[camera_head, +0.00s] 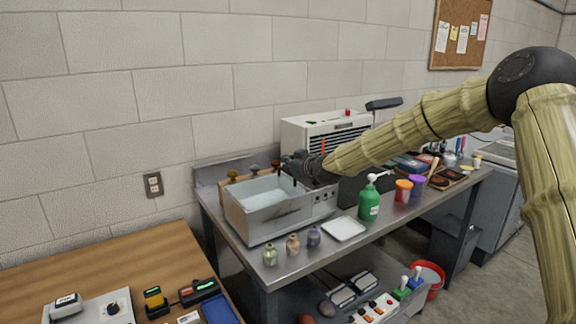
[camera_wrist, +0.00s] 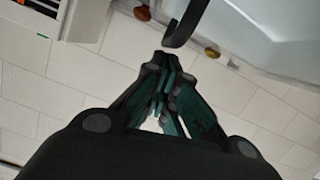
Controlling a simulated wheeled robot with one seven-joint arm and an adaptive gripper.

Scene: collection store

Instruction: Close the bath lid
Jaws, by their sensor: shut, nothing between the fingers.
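The bath (camera_head: 262,222) is a grey metal box on the steel bench, with a pale blue-white surface showing inside its rim. I cannot make out clearly which part is its lid. My gripper (camera_head: 291,167) is shut and empty at the bath's back right corner, in front of the white-topped unit. In the wrist view my gripper's fingertips (camera_wrist: 166,65) are together, just below a dark hooked bar (camera_wrist: 186,24). A pale, glossy panel (camera_wrist: 270,35) lies at upper right there. Whether the fingers touch the bar is unclear.
A white vented unit (camera_head: 310,126) stands behind the bath. Small bottles (camera_head: 292,245), a white tray (camera_head: 344,229) and a green pump bottle (camera_head: 369,204) stand in front and right. Brown-topped stoppers (camera_head: 232,176) line the back. A wooden table (camera_head: 120,268) is at left.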

